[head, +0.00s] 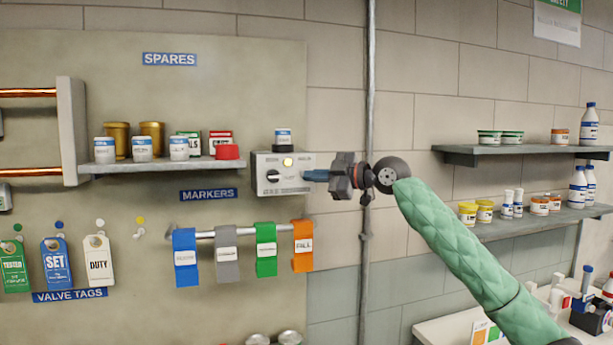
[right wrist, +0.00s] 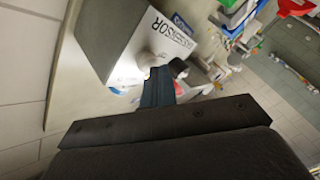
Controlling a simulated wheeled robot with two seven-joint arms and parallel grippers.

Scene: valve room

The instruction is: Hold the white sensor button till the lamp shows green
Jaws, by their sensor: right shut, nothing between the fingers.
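The sensor box (head: 262,187) is a grey box on the wall panel with a black knob (head: 272,176) and a lamp (head: 287,161) that shows yellow. My right gripper (head: 305,175) comes in from the right, with its blue fingers shut and empty, tips at the right part of the box front. The fingers cover the button in the head view. In the right wrist view the box (right wrist: 105,35) shows with a white button (right wrist: 147,71) right at the fingertips (right wrist: 156,76); they seem to touch, but how far it is pressed cannot be told. My left gripper is out of view.
A shelf (head: 165,166) with jars and a red cap stands left of the box. A rail with coloured marker tags (head: 266,250) hangs below. A vertical pipe (head: 366,270) runs just right of the box, behind my right gripper. Shelves with bottles (head: 510,149) are at right.

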